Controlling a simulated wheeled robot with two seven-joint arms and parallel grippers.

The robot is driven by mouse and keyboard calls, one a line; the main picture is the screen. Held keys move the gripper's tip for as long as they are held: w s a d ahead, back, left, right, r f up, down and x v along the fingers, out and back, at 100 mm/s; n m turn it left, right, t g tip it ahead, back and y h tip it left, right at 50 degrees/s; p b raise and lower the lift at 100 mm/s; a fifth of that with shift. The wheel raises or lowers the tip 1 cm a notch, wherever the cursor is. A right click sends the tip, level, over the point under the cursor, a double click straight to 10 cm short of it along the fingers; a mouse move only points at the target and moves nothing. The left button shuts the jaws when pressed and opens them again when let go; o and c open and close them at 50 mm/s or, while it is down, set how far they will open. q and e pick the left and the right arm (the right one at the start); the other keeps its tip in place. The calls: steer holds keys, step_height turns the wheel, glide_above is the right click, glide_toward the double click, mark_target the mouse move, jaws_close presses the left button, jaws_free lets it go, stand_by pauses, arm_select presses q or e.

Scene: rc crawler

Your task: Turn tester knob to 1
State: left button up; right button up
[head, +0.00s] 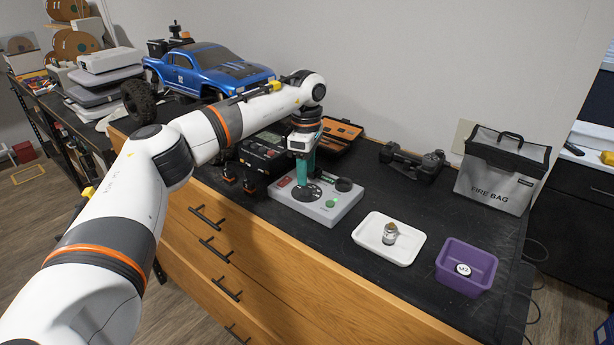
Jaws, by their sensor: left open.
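The left gripper is open. My right gripper is not in view.
A white tray (372,246) with a small metal part and a purple bin (479,254) stand right of the tester. A fire bag (498,175) is at back right. A black device (262,152), an open tool case (340,132) and a blue truck (210,70) stand behind and left.

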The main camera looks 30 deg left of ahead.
mark_target(307, 186)
arm_select(q)
step_height(307, 186, down, 4)
steer(key=shift+r+p, duration=0.1)
steer(key=shift+p, duration=0.4)
steer(key=shift+w, duration=0.1)
steer(key=shift+c, duration=0.6)
steer(key=c, duration=0.9)
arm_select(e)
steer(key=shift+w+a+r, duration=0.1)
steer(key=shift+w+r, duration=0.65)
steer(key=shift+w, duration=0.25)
